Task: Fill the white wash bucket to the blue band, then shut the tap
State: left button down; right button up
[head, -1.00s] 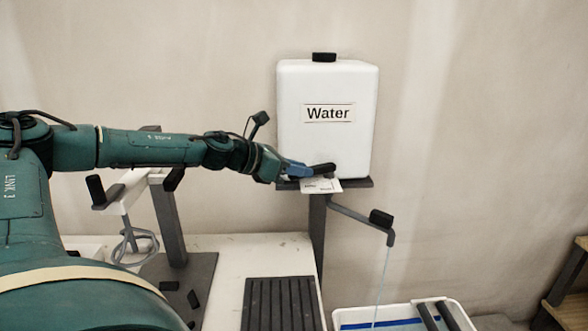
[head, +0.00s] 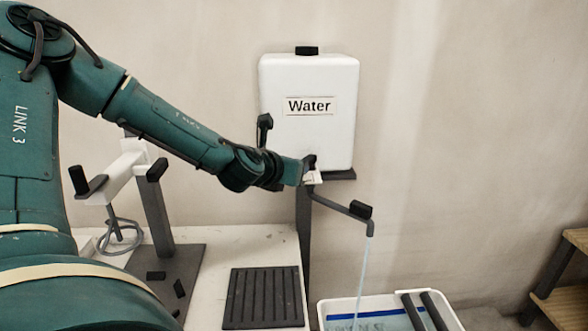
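The white water tank (head: 310,130), labelled "Water", stands on a dark shelf. A dark pipe (head: 332,203) runs from it to a spout on the right, with a black tap handle (head: 361,210) on top. A stream of water (head: 362,275) falls from the spout into the white wash bucket (head: 322,316) at the bottom edge. A blue band (head: 395,312) shows inside the bucket; its lower part is cut off. My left gripper (head: 311,168) is at the tank's lower front, left of the tap handle and apart from it. Its fingers are mostly hidden. My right gripper is not in view.
Two dark bars (head: 424,312) lie over the bucket's right side. A black ribbed mat (head: 264,297) lies on the white table (head: 230,250). A white and grey stand (head: 155,215) with a coiled cable is at left. Wooden shelving (head: 560,275) is at right.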

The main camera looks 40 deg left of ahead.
pick_arm(q)
jog(key=shift+d, duration=0.1)
dwell(0.3)
jog(key=c, duration=1.3)
grip_release()
jog(key=v, duration=1.3)
jog(key=shift+d+r, duration=0.1)
jog(key=shift+r, duration=0.05)
